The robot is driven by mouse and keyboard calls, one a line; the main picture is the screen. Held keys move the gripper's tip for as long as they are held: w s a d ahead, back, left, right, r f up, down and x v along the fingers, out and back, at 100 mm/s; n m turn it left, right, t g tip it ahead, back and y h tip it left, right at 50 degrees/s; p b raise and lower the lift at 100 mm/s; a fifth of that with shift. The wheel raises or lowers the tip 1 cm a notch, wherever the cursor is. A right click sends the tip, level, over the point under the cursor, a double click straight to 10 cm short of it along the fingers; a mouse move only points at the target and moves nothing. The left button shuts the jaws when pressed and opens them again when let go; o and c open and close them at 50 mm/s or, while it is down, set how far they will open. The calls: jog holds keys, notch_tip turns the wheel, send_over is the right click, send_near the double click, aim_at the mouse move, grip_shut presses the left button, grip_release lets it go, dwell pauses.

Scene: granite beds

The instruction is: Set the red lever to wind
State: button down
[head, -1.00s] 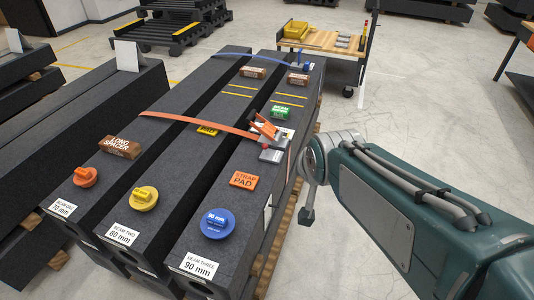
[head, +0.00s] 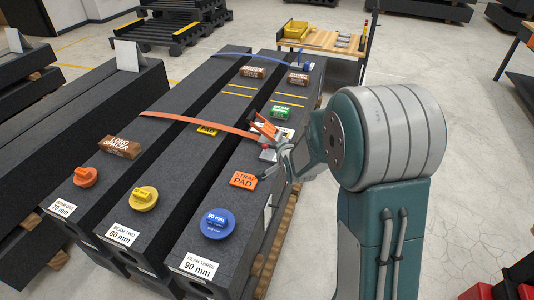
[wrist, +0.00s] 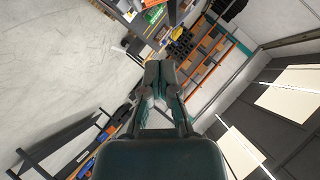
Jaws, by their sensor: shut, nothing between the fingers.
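The red lever (head: 264,127) belongs to a ratchet on the right-hand beam, at the end of an orange strap (head: 198,122). It stands tilted up. Part of the ratchet body (head: 267,155) shows below it; my wrist hides the rest. In the head view my arm reaches in from the right, its end close to the right of the ratchet. I cannot tell whether it touches. In the wrist view my gripper (wrist: 159,68) has its fingertips together with nothing between them. The lever is not clear in that view.
An orange strap pad (head: 243,180), a blue knob (head: 215,223) and a green block (head: 281,111) lie on the same beam. A long spacer (head: 120,147) and a yellow knob (head: 144,198) are on the left beams. A cart (head: 322,42) stands behind.

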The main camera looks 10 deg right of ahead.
jog(key=w+f+m+t, duration=0.3)
jog(key=f+m, duration=0.3)
jog(key=f, duration=1)
jog(key=shift+w+y, duration=0.2)
jog(key=shift+y, duration=0.2)
jog(key=shift+w+f, duration=0.1)
send_near(266, 150)
jog(key=x, duration=0.4)
jog(key=shift+a+r, duration=0.25)
jog(key=shift+w+r, duration=0.1)
jog(key=shift+w, duration=0.8)
